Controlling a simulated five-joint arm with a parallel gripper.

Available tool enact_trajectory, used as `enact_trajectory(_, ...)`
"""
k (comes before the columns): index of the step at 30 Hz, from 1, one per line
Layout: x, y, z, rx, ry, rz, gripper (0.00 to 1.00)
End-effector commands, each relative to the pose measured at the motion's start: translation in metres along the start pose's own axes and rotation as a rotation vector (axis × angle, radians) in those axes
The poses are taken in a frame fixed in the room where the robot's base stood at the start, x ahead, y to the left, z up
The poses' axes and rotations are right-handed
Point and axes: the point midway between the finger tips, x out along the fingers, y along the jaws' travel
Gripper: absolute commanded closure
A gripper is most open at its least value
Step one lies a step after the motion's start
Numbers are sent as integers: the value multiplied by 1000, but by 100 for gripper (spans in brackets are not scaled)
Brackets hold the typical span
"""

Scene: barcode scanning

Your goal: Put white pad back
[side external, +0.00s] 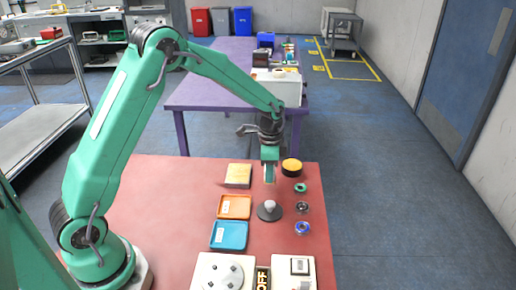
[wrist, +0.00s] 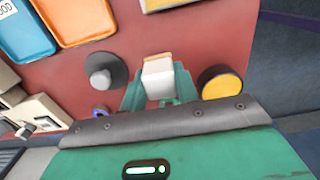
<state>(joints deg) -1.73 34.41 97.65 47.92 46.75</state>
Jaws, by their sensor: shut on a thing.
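The white pad (wrist: 158,78) is a small pale block held between the green fingers of my gripper (wrist: 160,92) in the wrist view. In the side view my gripper (side external: 270,174) points down over the red table with the pad low between its fingers, partly hidden. Just in front of it stands a dark round base with a pale knob (side external: 269,208), also in the wrist view (wrist: 102,76) left of the pad. I cannot tell whether the pad touches the table.
A yellow tray (side external: 238,175), an orange tray (side external: 234,207) and a blue tray (side external: 229,236) lie left of my gripper. A yellow-topped black round thing (side external: 291,167) is close on the right, with several small rings nearby. Control boxes (side external: 294,272) stand at the front edge.

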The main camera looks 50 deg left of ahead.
Motion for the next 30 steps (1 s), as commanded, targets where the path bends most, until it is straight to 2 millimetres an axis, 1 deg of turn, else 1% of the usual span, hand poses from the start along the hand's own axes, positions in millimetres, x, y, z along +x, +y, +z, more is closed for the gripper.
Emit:
enact_trajectory(4,18,1,1,0,-3,3,88)
enact_trajectory(8,28,1,0,0,-1,1,88)
enact_trajectory(22,33,1,0,0,-1,1,88)
enact_trajectory(23,33,1,0,0,-1,1,64)
enact_trajectory(25,33,1,0,0,-1,1,50)
enact_trajectory(26,33,1,0,0,-1,1,48)
enact_trajectory(30,33,0,0,0,-1,1,48)
